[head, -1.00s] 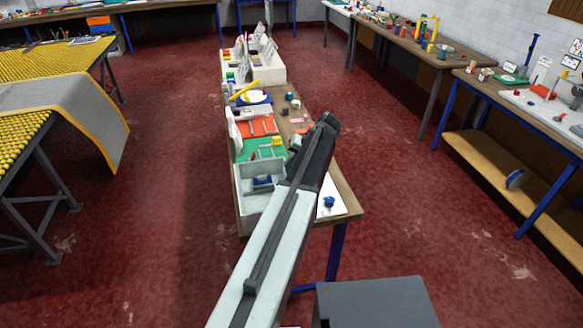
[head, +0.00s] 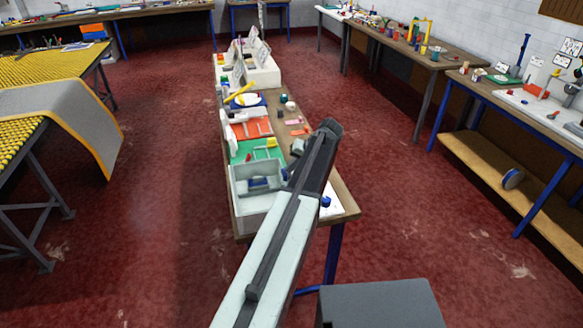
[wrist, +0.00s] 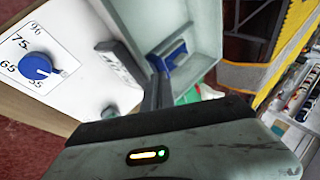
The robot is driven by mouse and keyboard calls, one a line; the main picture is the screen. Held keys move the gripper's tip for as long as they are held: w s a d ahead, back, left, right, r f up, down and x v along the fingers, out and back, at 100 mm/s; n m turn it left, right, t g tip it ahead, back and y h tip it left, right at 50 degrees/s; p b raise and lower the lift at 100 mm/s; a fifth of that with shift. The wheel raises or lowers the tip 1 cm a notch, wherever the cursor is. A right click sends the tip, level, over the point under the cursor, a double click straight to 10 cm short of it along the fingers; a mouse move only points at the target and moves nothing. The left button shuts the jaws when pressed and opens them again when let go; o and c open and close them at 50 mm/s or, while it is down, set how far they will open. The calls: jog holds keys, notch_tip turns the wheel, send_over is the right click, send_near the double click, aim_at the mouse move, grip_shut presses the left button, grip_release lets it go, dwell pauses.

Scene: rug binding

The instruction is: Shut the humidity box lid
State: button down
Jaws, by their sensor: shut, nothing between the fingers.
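The humidity box appears to be the pale grey open-topped box (head: 236,192) at the near end of the narrow bench, left of my arm. A blue and grey piece (head: 262,184) sits inside it. In the wrist view the box's pale wall (wrist: 205,25) and the blue piece (wrist: 175,54) show beyond my gripper (wrist: 157,88). My gripper is shut and empty, close to the box; contact cannot be told. A white plate with a blue knob (wrist: 36,66) and numbers lies beside the box. I cannot clearly make out the lid; my arm hides part of the box in the head view.
Behind the box on the bench are a green mat (head: 241,154), an orange tray (head: 240,131) and several small items. A grey rug (head: 75,105) hangs off a yellow-topped table at left. Another bench (head: 500,95) stands at right. Red floor is open on both sides.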

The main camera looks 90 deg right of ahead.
jog(key=s+d+p+v, duration=0.1)
jog(key=p+v, duration=0.9)
jog(key=v, duration=0.2)
jog(key=shift+s, duration=0.45)
jog(key=shift+d, duration=0.1)
